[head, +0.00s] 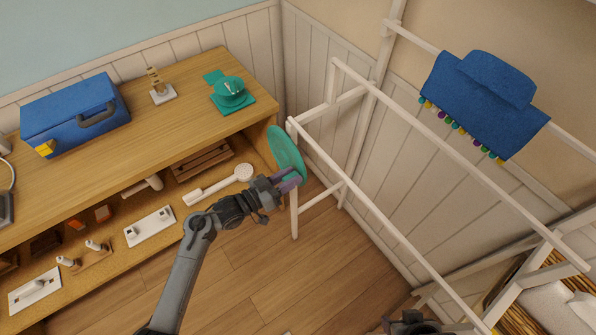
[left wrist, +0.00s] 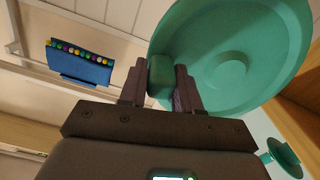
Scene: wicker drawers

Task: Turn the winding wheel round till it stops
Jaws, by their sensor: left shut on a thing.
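The winding wheel is a green disc (head: 282,150) at the corner post of a white wooden frame (head: 335,185), near the right end of the wooden cabinet. The left wrist view shows its broad round face (left wrist: 235,65) with a raised hub and a green knob (left wrist: 160,76) near the rim. My left gripper (head: 297,178) is at the wheel's lower edge. Its two fingers (left wrist: 160,88) are shut on the knob, one on each side. A dark part of my right arm (head: 410,324) shows at the bottom edge; its fingers cannot be made out.
The cabinet top (head: 150,125) holds a blue case (head: 65,112), a small wooden piece on a white base (head: 161,90) and a green hat-like object (head: 231,92). A white brush (head: 220,184) lies by my left forearm. A blue cloth (head: 480,100) hangs on the frame's rail.

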